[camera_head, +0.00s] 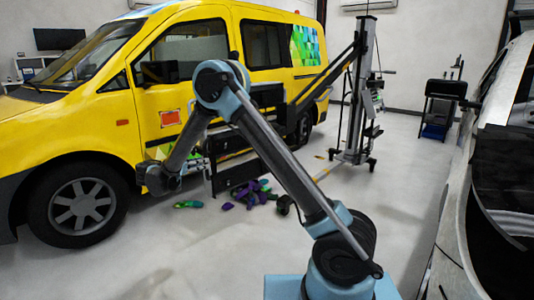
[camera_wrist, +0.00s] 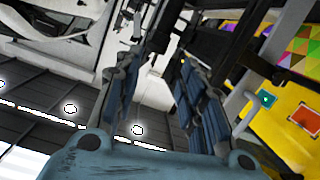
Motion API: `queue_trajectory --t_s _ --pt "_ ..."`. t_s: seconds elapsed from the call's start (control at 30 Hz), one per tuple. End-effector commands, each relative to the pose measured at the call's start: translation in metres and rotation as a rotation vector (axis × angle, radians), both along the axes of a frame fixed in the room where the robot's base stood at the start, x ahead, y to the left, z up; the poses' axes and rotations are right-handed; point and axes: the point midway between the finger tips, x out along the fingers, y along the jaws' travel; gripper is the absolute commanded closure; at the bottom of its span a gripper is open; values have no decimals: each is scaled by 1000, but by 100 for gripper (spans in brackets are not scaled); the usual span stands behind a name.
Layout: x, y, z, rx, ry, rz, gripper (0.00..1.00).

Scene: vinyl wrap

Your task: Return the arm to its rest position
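My arm shows in the head view, rising from its blue base, bending at the high elbow and reaching down toward the yellow van (camera_head: 145,110). Its wrist end is in front of the van's side, near the front wheel; I cannot make out the fingers there. In the wrist view my gripper (camera_wrist: 158,75) has its two blue-padded fingers apart, with nothing seen between them. The wrist view is strongly tilted and shows yellow bodywork with an orange square (camera_wrist: 305,117) at the right.
Purple and green crumpled pieces (camera_head: 250,193) lie on the floor beside the van, below a dark cart partly hidden by my arm. A tall stand (camera_head: 355,100) is behind it. A dark trolley (camera_head: 440,105) stands farther back. Another vehicle (camera_head: 490,190) is at right. Floor between is mostly clear.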

Motion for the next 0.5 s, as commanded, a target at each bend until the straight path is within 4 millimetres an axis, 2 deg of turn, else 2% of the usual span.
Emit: queue_trajectory --t_s 0.03,0.2,0.5 --pt "7 -19 9 -5 35 -13 63" --pt "21 -76 33 -19 170 -38 63" --pt "25 -180 65 -17 398 -62 63"
